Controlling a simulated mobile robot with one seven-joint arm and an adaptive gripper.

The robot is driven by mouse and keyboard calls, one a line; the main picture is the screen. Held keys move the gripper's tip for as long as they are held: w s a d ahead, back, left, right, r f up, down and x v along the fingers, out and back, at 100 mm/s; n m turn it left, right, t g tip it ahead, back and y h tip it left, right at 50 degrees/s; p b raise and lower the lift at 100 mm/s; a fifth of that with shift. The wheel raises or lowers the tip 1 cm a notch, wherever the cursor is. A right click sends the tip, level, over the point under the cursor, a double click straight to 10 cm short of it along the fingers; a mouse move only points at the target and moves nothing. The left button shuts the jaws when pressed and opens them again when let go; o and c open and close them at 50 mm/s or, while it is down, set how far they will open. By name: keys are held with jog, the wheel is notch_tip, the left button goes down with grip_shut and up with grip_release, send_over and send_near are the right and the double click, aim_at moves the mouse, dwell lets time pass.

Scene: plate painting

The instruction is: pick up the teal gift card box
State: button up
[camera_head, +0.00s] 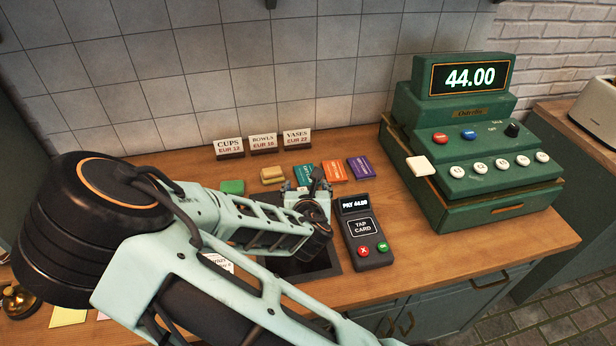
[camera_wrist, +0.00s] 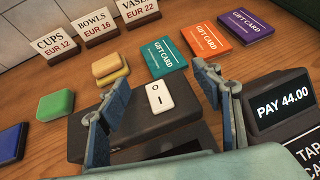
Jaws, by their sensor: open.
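The teal gift card box (camera_wrist: 164,53) lies flat on the wooden counter in the wrist view, left of the orange gift card box (camera_wrist: 206,40). In the head view the teal box (camera_head: 304,173) shows just beyond my gripper (camera_head: 308,188), partly covered by it. In the wrist view my gripper (camera_wrist: 160,100) is open, its two blue fingers apart with nothing held between them. The teal box shows beyond the fingertips, apart from them. A purple gift card box (camera_wrist: 244,27) lies right of the orange one.
A card terminal (camera_head: 362,232) reading PAY 44.00 stands right of my gripper. A black device with a white switch (camera_wrist: 159,97) shows between the fingers. Green (camera_wrist: 56,106) and yellow (camera_wrist: 108,66) blocks lie left. Price signs (camera_head: 263,143) stand behind; a green cash register (camera_head: 470,150) stands right.

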aim_at(307, 175)
jog(key=x, duration=0.4)
jog(key=p+x, duration=0.1)
jog(key=x, duration=0.4)
jog(key=shift+w+d+f, duration=0.2)
jog(key=shift+w, duration=0.1)
jog(key=shift+c, duration=0.2)
jog(key=c, duration=0.8)
